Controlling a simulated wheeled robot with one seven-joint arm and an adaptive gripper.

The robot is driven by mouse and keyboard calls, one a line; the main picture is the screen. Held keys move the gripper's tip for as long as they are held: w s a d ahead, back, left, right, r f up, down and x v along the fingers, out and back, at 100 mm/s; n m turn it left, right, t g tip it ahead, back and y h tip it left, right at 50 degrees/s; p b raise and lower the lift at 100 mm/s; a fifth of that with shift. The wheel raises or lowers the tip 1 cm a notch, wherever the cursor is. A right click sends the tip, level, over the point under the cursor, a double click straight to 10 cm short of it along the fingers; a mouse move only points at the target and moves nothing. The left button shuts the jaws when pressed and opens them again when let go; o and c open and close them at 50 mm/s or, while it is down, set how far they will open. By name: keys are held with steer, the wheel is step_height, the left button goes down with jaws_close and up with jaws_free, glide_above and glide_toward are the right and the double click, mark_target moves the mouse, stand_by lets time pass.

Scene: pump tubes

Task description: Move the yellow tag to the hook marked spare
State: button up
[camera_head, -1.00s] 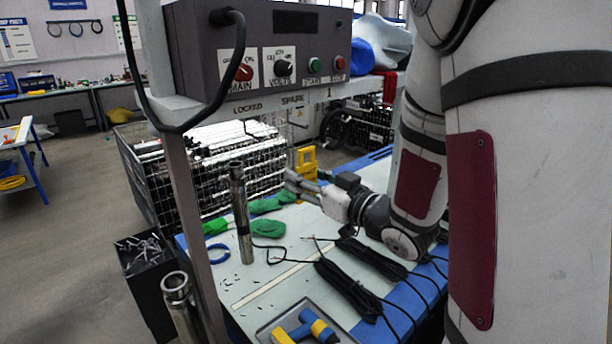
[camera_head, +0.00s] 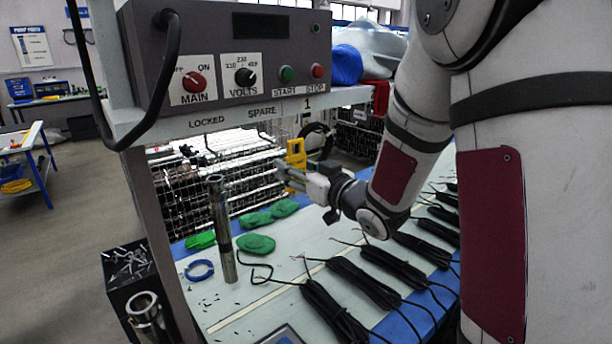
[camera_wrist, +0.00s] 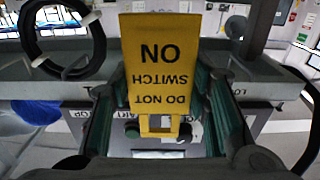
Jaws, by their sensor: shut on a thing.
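The yellow tag (camera_head: 296,153) is held up at the tip of my gripper (camera_head: 284,168), below the rail of the control stand. In the wrist view the yellow tag (camera_wrist: 165,60) faces me upside down and reads "DO NOT SWITCH ON". My gripper's fingers (camera_wrist: 165,110) stand on both sides of it, shut on it. The rail label SPARE (camera_head: 262,111) sits between LOCKED (camera_head: 203,123) and 1 (camera_head: 307,104). The tag hangs lower than the SPARE label and to its right in the head view.
The control box (camera_head: 235,55) stands above the rail. A steel tube (camera_head: 222,230) stands upright on the bench, left of my gripper. Green gloves (camera_head: 256,244), a blue ring (camera_head: 199,270) and several black cable bundles (camera_head: 335,310) lie on the bench. A wire cage (camera_head: 180,190) stands behind.

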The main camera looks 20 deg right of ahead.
steer(key=shift+w+d, duration=0.1)
steer(key=shift+w, duration=0.1)
steer(key=f+b+x, duration=0.1)
steer(key=b+x, duration=0.4)
steer(key=x, duration=0.5)
steer(key=shift+f, duration=0.4)
stand_by(0.6)
steer(key=shift+w, duration=0.1)
stand_by(0.5)
steer(key=o, duration=1.2)
